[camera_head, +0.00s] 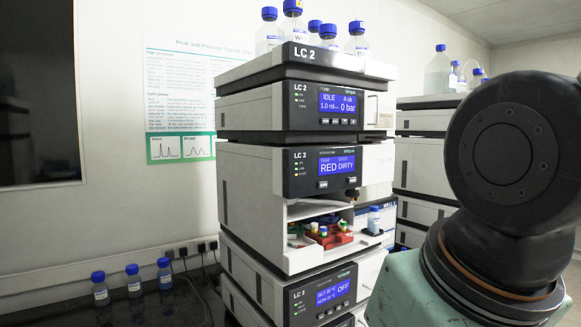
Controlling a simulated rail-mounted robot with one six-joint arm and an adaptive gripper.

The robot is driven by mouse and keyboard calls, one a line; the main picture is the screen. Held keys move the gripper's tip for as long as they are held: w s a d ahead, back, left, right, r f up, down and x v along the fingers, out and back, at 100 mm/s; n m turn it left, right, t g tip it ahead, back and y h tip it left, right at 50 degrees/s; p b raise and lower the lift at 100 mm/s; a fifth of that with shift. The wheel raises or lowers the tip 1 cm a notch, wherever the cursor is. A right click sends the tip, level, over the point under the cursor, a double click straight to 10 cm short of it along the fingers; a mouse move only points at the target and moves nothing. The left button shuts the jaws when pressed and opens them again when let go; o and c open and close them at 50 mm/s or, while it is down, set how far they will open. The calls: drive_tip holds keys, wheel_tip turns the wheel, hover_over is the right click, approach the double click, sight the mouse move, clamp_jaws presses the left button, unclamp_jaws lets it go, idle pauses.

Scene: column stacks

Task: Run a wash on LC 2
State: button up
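The LC 2 stack (305,165) stands in the middle of the head view, with modules on top of each other. The lower module (322,292) has a display ending in OFF. My arm fills the right side; my gripper is outside the view.
Several blue-capped bottles (270,32) stand on top of the stack. More bottles (133,282) stand on the dark bench at the lower left, near cables. Another stack (420,165) stands behind at the right, partly hidden by my arm. A poster (180,95) hangs on the wall.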

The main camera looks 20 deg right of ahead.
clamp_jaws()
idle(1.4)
